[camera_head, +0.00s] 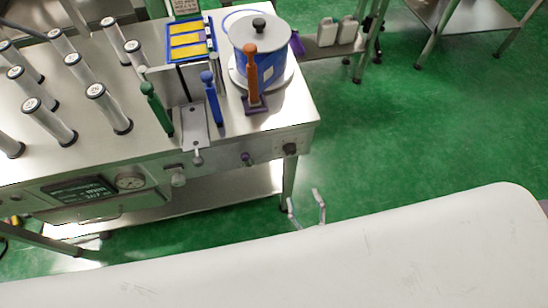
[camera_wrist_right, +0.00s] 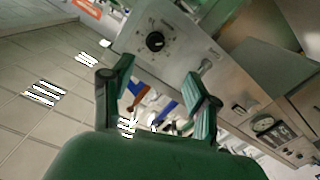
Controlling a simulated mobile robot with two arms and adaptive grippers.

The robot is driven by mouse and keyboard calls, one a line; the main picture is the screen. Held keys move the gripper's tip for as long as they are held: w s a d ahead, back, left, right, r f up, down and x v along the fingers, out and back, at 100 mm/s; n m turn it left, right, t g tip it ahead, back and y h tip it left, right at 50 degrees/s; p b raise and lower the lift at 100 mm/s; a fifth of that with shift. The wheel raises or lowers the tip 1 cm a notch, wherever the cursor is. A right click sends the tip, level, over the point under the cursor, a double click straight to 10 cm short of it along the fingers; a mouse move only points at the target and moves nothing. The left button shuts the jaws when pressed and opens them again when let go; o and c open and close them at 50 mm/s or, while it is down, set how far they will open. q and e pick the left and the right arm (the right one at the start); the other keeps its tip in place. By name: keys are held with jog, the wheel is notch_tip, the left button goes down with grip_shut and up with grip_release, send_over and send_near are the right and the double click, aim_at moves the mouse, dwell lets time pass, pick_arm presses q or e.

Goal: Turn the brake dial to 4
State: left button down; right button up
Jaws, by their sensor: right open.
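A black round dial (camera_head: 290,148) sits at the right end of the metal machine's front panel. It also shows in the right wrist view as a black knob (camera_wrist_right: 155,41) on a panel with small marks around it, too small to read. My right gripper (camera_head: 306,207) is in front of and below the panel, near its right end, apart from the dial. In the right wrist view my right gripper (camera_wrist_right: 160,85) has its two fingers spread with nothing between them, and the dial lies beyond the fingertips. My left gripper is not in view.
A blue pot (camera_head: 259,65) and coloured handles stand on top. Green floor (camera_head: 420,120) right of the machine is clear.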

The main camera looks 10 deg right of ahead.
aim_at(291, 153)
jog(key=w, duration=0.8)
jog(key=w+p, duration=0.1)
jog(key=w, duration=0.3)
jog(key=shift+w+r, duration=0.25)
jog(key=shift+r, duration=0.1)
jog(key=shift+w, duration=0.65)
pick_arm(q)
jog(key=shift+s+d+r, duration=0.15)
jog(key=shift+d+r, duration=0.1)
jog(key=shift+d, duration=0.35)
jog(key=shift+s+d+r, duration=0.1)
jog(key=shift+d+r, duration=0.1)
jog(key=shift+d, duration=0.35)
pick_arm(e)
jog(key=c, duration=0.4)
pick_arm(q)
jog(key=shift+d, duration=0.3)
pick_arm(e)
grip_shut()
